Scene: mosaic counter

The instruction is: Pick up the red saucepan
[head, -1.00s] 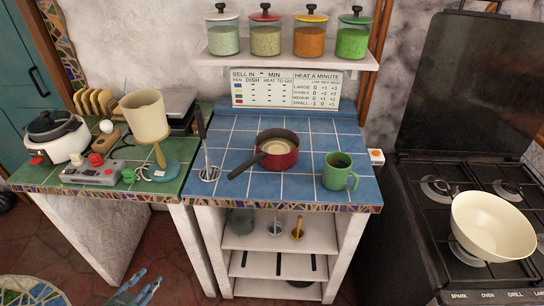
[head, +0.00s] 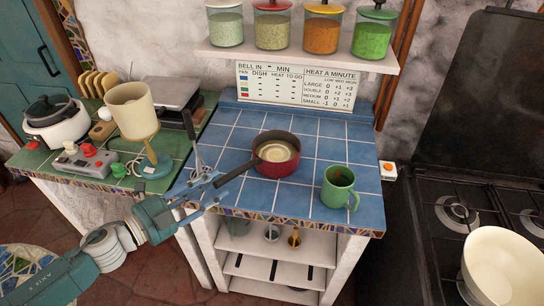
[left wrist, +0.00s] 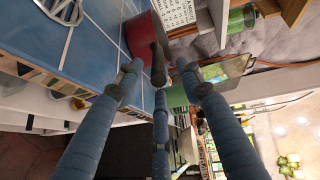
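The red saucepan (head: 262,166) sits on the blue tiled counter (head: 240,200). Its dark handle (head: 235,173) points to the lower left. My left gripper (head: 213,186) is at the end of the handle, near the counter's front left corner. In the left wrist view, the blue fingers of my left gripper (left wrist: 158,78) are spread apart, with the handle end (left wrist: 158,68) between their tips. The red side of the saucepan (left wrist: 140,35) shows just beyond. I cannot tell whether any finger touches the handle. My right gripper is not in view.
A green mug (head: 338,188) stands right of the saucepan. A metal masher (head: 197,160) stands close behind my left gripper. A beige lamp (head: 131,108) and a grey control box (head: 85,160) are on the green counter. A stove (head: 440,200) with a cream bowl (head: 505,265) is at the right.

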